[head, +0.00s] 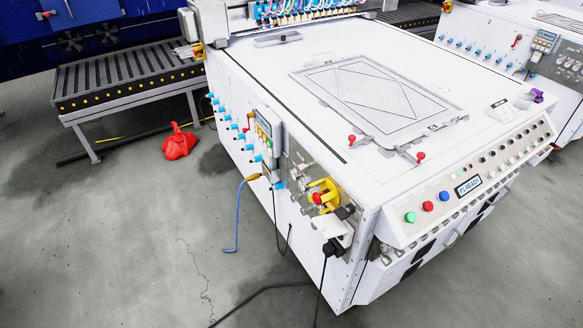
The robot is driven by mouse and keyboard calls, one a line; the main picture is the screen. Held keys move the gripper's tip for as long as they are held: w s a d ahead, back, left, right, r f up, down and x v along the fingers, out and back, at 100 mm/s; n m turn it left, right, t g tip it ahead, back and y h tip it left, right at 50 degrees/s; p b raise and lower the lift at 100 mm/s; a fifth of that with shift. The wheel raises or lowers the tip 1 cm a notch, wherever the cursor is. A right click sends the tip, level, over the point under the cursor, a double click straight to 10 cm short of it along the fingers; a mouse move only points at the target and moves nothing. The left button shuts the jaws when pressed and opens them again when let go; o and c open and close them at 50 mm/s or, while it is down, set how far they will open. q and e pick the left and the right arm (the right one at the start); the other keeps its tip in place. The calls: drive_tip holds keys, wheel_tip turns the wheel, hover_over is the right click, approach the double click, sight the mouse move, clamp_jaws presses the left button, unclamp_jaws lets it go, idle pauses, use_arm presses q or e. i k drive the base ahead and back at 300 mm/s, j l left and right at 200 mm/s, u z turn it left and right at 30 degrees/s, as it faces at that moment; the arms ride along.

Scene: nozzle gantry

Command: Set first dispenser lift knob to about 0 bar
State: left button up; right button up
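A white gantry machine (235,75) fills the middle and right of the head view. A row of small blue knobs (241,135) runs along its left side wall. Which one is the first dispenser lift knob cannot be told, and labels and pressure readings are too small to read. A keypad panel (266,132) sits beside the nearer knobs. A yellow and red rotary switch (322,194) is near the front corner. Neither of my grippers is in view.
A roller conveyor (128,78) stands at the back left. A red crumpled bag (179,144) lies on the floor. The floor at left is mostly clear. A second machine (478,25) stands at right.

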sight(294, 198)
drive_tip(key=i+j, duration=0.2)
drive_tip(key=j, duration=0.2)
drive_tip(key=i+j+z, duration=0.1)
drive_tip(key=i+j, duration=0.35)
drive_tip(key=j, duration=0.3)
drive_tip(key=i+j, duration=0.2)
drive_tip(key=j, duration=0.2)
drive_tip(key=z, duration=0.05)
